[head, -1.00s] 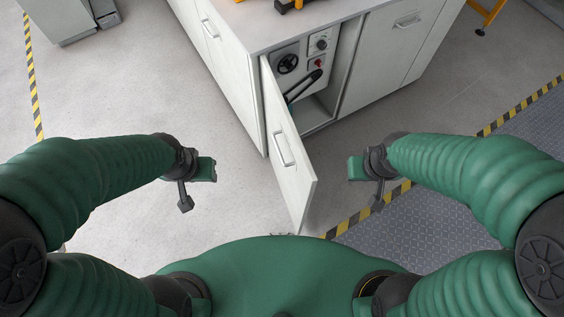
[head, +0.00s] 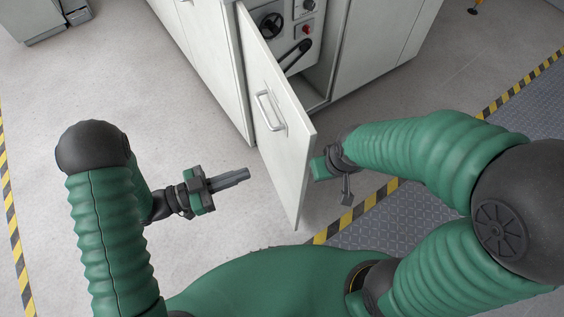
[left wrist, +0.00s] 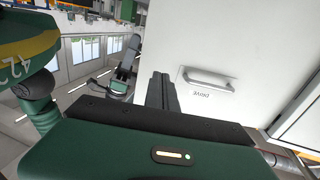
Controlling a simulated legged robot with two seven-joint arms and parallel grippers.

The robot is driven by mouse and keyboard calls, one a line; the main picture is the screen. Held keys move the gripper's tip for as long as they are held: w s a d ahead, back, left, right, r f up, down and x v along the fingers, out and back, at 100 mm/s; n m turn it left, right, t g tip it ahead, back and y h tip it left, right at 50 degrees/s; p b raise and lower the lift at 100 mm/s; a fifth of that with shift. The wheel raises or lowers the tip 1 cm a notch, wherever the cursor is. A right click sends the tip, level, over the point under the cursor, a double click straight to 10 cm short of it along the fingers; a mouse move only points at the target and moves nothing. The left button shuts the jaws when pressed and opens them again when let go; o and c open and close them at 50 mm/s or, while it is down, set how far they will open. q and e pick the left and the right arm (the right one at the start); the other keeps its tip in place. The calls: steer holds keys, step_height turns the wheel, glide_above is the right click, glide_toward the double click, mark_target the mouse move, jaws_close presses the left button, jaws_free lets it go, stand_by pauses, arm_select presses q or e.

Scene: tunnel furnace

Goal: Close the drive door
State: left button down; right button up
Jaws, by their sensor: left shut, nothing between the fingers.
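The drive door (head: 279,139) is a pale grey panel with a bar handle (head: 270,109). It stands swung open from the cabinet, its free edge towards me. In the left wrist view the door (left wrist: 230,40) carries the word DRIVE beside its handle (left wrist: 208,79). My left gripper (head: 247,174) is shut and empty, just left of the door's outer face, with a small gap in the head view. My right gripper (head: 318,168) is close to the right of the door's free edge; its fingers are partly hidden and its opening cannot be made out.
The open cabinet compartment shows a black handwheel (head: 271,26), a red knob (head: 305,29) and a dark lever (head: 298,55). More closed cabinet fronts (head: 375,50) lie to the right. A yellow-black floor stripe (head: 360,207) borders a dark metal plate. Floor at left is clear.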

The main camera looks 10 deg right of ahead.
mark_target(296, 155)
arm_select(q)
steer(key=d+b, duration=0.1)
steer(key=d, duration=0.3)
steer(key=w+d+b, duration=0.1)
steer(key=d, duration=0.6)
steer(key=shift+w+d+b, duration=0.3)
steer(key=shift+b, duration=0.1)
steer(key=shift+d, duration=0.4)
steer(key=shift+w, duration=0.1)
